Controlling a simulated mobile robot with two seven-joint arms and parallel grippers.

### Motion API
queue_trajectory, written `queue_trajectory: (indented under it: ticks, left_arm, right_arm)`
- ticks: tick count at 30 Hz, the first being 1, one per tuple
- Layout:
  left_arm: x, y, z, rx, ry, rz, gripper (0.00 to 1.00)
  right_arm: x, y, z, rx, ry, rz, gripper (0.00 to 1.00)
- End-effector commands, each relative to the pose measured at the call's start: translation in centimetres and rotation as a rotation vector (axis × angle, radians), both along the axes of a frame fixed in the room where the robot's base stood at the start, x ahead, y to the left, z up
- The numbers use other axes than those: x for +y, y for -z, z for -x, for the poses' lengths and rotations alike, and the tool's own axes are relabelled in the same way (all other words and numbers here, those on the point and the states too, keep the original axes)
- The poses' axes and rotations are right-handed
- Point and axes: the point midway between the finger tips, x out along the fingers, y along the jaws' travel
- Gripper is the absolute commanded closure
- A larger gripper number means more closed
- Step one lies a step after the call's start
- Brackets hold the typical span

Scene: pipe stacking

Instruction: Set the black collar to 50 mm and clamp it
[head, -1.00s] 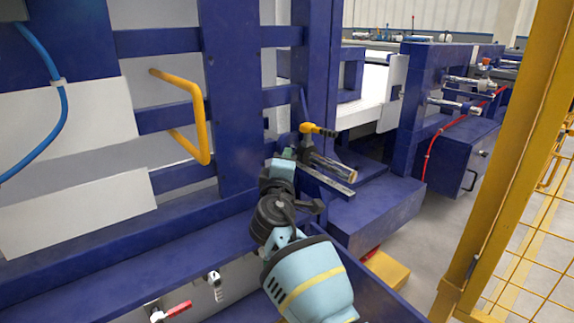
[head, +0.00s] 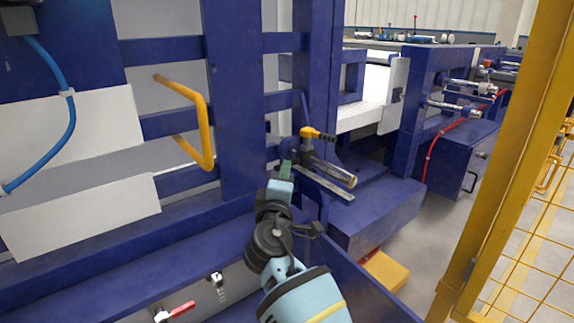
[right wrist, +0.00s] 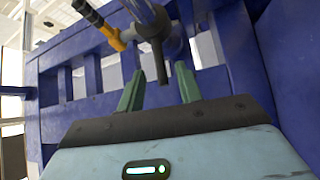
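The dark collar (right wrist: 150,24) sits around a metal rod, with a narrow dark pointer hanging from it. A clamp lever (head: 318,133), orange with a black grip in the right wrist view (right wrist: 98,20), sticks out from the collar. The rod (head: 335,171) points toward the lower right, above a flat metal strip (head: 325,185) that looks like a scale; its marks are too small to read. My right gripper (right wrist: 160,69) is open, its green fingers on either side of the pointer in the picture; contact cannot be told. My left gripper is not in view.
Blue frame posts (head: 232,100) stand close behind and left of my right arm. A yellow handle (head: 200,125) juts out on the left. A blue ledge (head: 375,215) lies below the rod. A yellow fence post (head: 500,160) stands at right.

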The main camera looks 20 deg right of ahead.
Motion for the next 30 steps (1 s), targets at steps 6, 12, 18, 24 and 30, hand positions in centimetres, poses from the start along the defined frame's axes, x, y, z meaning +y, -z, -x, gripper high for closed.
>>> queue_trajectory:
  ticks: [6,12,18,24,30]
  left_arm:
    - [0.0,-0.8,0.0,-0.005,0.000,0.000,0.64]
    - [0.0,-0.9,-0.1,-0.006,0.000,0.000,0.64]
    - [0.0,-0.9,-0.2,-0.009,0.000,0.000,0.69]
    - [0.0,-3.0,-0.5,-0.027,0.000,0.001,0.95]
    - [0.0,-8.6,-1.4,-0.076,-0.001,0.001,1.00]
  right_arm:
    - [1.0,0.2,2.1,-0.001,0.000,0.000,0.65]
    - [1.2,0.4,2.5,0.000,0.000,0.001,0.65]
    - [1.2,0.4,2.5,0.000,0.000,0.000,0.65]
    - [1.2,-2.9,2.9,-0.017,0.000,0.000,0.65]
    - [1.2,-12.0,4.0,-0.069,0.000,0.000,0.65]
